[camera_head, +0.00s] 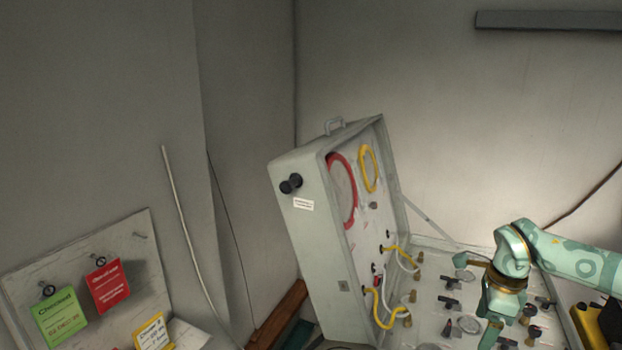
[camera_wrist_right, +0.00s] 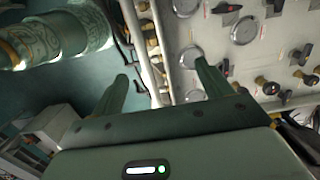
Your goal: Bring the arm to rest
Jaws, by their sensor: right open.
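My right arm comes in from the right in the head view. Its gripper (camera_head: 490,335) points down over the front part of the open air panel case (camera_head: 335,255), cut off by the lower picture edge. In the right wrist view the two green fingers (camera_wrist_right: 161,72) are spread apart with nothing held between them. Beyond them are the case's pale edge and the panel (camera_wrist_right: 232,62) with dark knobs, brass fittings and round gauges. I cannot tell how far the fingertips are from the panel. My left gripper is not in view.
The raised lid holds a red ring (camera_head: 343,190), a yellow ring (camera_head: 368,168) and yellow hoses (camera_head: 382,310). A board at left bears a green tag (camera_head: 61,318), a red tag (camera_head: 107,285) and a yellow tag (camera_head: 152,333). A yellow and black object (camera_head: 590,325) is at lower right.

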